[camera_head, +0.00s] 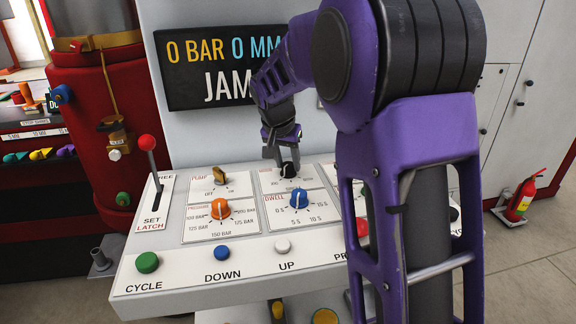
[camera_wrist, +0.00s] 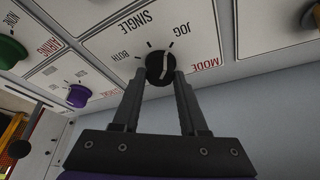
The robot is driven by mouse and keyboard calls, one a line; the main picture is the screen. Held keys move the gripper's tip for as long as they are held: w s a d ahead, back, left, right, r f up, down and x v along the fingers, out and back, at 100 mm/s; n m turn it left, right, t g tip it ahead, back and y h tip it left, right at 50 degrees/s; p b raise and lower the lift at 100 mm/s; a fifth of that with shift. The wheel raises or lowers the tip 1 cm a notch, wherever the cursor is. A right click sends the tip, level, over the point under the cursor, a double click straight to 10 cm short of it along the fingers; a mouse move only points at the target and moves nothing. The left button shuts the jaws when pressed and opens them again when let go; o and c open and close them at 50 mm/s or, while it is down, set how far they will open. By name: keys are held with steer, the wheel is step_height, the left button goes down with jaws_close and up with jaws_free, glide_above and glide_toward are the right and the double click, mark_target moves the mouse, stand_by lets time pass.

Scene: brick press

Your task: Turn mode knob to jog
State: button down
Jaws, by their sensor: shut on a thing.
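The black mode knob (camera_wrist: 160,66) sits on the panel plate marked MODE, with the words JOG, SINGLE and BOTH around it. It also shows in the head view (camera_head: 289,171), at the back row of the sloping console. My gripper (camera_wrist: 160,75) is shut on this knob, one finger on each side. In the head view my gripper (camera_head: 288,164) reaches down onto the knob from above. A pale mark shows on the knob, but which word it points to is hard to tell. The gripper hides part of the plate in the head view.
The console (camera_head: 185,272) has an orange pressure knob (camera_head: 220,209), a blue dwell knob (camera_head: 298,198) and a pump switch (camera_head: 220,178) close by. A red-topped lever (camera_head: 148,143) stands at left. The display (camera_head: 205,75) shows 0 BAR and JAM, partly hidden by my arm.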

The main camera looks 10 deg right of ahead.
steer(key=shift+m, duration=0.6)
steer(key=shift+g, duration=0.3)
steer(key=shift+c, duration=2.2)
jaws_free()
steer(key=p+v, duration=0.2)
steer(key=v, duration=1.5)
steer(key=shift+s+a, duration=0.2)
steer(key=shift+a, duration=0.15)
steer(key=shift+r, duration=0.1)
